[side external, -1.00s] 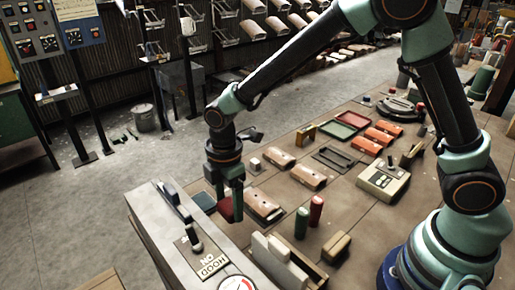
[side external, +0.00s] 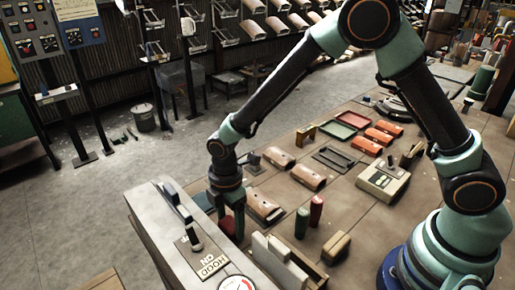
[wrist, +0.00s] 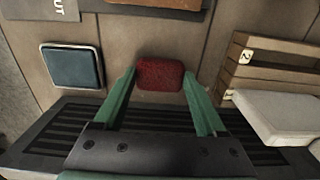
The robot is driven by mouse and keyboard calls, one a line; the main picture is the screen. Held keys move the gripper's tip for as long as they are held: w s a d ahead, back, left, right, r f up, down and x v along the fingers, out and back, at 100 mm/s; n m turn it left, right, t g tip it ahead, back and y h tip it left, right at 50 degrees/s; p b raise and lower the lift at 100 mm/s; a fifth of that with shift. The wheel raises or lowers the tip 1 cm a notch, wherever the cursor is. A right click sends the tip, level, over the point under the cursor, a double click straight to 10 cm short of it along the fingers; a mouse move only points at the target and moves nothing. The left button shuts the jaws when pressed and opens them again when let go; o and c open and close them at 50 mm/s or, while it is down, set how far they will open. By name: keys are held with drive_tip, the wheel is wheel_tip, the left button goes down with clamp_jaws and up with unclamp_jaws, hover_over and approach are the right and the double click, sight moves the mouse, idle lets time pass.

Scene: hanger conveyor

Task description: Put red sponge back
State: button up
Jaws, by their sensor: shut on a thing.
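The red sponge (wrist: 160,74) is a small dark red block between my two green fingers in the wrist view. My gripper (wrist: 159,80) is shut on it, one finger at each side. In the side view my gripper (side external: 229,217) points down behind the grey machine housing. The red sponge (side external: 227,229) shows low between the fingers, and the housing hides part of it. I cannot tell whether its underside touches the table.
A blue pad in a metal-rimmed tray (wrist: 72,66) lies left of the sponge. A wooden rack marked 2 (wrist: 240,70) and a white block (wrist: 280,114) are at the right. The grey housing (side external: 160,222) stands close in front. Green and red cylinders (side external: 302,223) stand to the right.

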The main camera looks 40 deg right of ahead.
drive_tip(key=o, duration=1.1)
drive_tip(key=shift+o, duration=0.2)
wheel_tip(320, 180, up, 12)
